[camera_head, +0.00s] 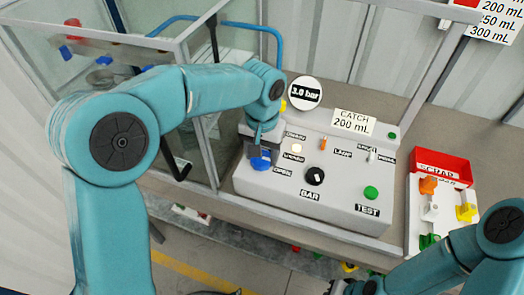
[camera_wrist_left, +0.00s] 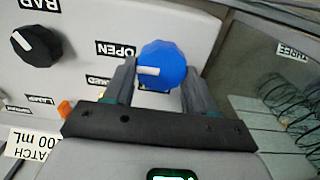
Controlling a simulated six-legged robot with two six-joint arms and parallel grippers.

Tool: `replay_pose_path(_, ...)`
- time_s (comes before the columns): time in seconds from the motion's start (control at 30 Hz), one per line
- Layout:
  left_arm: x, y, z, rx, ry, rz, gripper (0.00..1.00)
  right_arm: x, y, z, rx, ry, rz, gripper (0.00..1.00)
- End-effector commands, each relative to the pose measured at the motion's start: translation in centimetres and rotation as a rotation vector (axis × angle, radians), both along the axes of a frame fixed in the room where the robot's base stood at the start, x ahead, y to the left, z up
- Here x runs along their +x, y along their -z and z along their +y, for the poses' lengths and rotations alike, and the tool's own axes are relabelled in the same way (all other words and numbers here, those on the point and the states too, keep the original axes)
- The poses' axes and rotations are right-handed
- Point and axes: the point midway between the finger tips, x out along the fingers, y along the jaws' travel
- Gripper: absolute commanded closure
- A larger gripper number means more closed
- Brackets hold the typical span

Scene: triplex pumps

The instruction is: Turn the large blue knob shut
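The large blue knob (camera_head: 260,164) sits at the left end of the white control panel (camera_head: 268,186). In the left wrist view the blue knob (camera_wrist_left: 161,66) has its white pointer turned left toward the OPEN label (camera_wrist_left: 116,49). My left gripper (camera_head: 261,155) is down at the knob and hides part of it in the head view. In the left wrist view its fingers (camera_wrist_left: 159,75) stand apart, one on each side of the knob. I cannot tell if they touch it. My right gripper (camera_head: 358,287) shows only partly at the bottom edge.
A black BAR knob (camera_head: 314,176), a green TEST button (camera_head: 371,193) and small switches share the panel. A gauge reads 3.0 bar (camera_head: 305,92). A framed clear enclosure (camera_head: 196,110) stands close left. A red bin (camera_head: 440,165) and colored valves stand right.

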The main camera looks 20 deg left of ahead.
Motion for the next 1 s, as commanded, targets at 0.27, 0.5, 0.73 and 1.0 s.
replay_pose_path(0.27,0.0,-0.1,0.1,0.002,-0.006,0.001,0.74,0.0,0.0,0.0,0.0,0.0,0.0,1.0)
replay_pose_path(0.5,0.0,-0.1,0.1,0.002,-0.083,0.001,0.74,0.0,0.2,0.0,0.0,0.0,0.0,1.0)
replay_pose_path(0.73,-0.1,-0.1,0.2,0.003,-0.255,0.002,0.74,0.0,0.6,0.0,0.0,0.0,0.0,1.0)
replay_pose_path(1.0,-0.1,-0.1,0.3,0.003,-0.512,0.0,0.74,0.0,1.0,0.0,0.0,0.0,0.0,1.0)
